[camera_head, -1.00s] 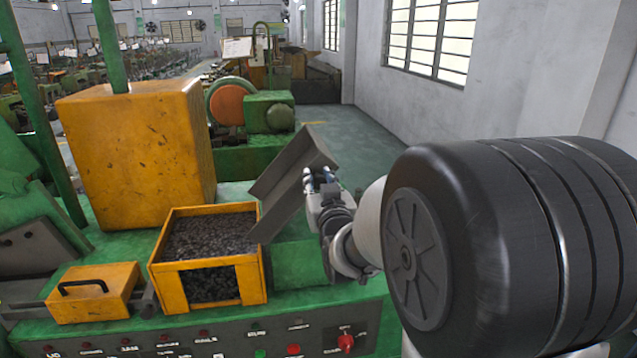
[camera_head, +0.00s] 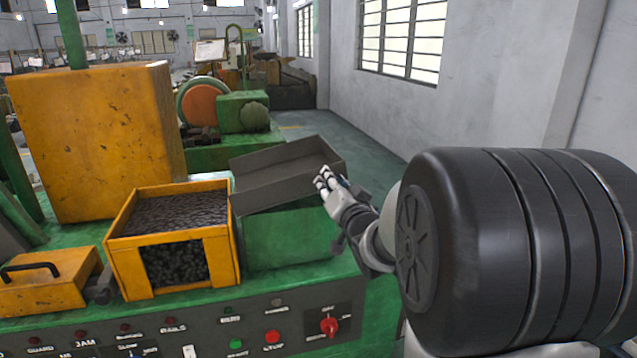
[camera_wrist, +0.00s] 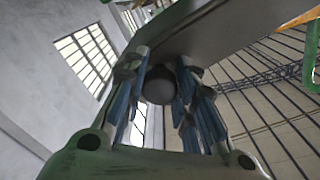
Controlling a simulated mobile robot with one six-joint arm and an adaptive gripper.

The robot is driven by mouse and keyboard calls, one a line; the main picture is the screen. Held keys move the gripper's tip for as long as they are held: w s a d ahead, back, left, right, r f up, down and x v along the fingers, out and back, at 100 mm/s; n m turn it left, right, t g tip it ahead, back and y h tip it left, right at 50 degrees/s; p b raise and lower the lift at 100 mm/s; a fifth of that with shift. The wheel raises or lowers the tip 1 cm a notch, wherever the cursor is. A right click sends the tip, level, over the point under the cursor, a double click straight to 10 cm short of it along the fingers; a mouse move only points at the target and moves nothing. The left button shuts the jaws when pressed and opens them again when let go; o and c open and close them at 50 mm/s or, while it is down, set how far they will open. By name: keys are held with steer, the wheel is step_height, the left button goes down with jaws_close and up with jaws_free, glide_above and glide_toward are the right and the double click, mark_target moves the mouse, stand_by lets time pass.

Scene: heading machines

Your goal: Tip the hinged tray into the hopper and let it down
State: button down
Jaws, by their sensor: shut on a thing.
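The hinged tray (camera_head: 285,172) is a grey metal trough to the right of the hopper, slightly tilted, and its inside looks empty. The hopper (camera_head: 124,228) is a yellow open box filled with small dark pieces. My gripper (camera_head: 328,180) is at the tray's right end. In the wrist view, the fingers of my gripper (camera_wrist: 160,90) are closed around a dark round knob (camera_wrist: 158,84) below the tray's grey wall (camera_wrist: 225,32). The tray's hinge is not clearly visible.
A tall yellow housing (camera_head: 95,140) stands behind the hopper. A yellow cover with a black handle (camera_head: 45,282) lies to its left. A control panel (camera_head: 230,335) with buttons and a red knob runs along the front. Green machine top (camera_head: 290,240) is bare below the tray.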

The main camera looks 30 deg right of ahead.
steer(key=shift+s+d+f+m+b, duration=0.1)
steer(key=shift+d+f+m+b, duration=0.1)
steer(key=shift+f+m+b, duration=0.45)
steer(key=shift+s+d+f+m+b, duration=0.1)
steer(key=shift+d+f+m+b, duration=0.1)
steer(key=shift+f, duration=0.8)
steer(key=shift+d+f+m+b, duration=0.15)
steer(key=shift+f+m+b, duration=0.3)
steer(key=shift+f, duration=0.55)
steer(key=c, duration=1.3)
jaws_free()
steer(key=shift+o, duration=0.3)
steer(key=v, duration=1.2)
steer(key=shift+r, duration=0.2)
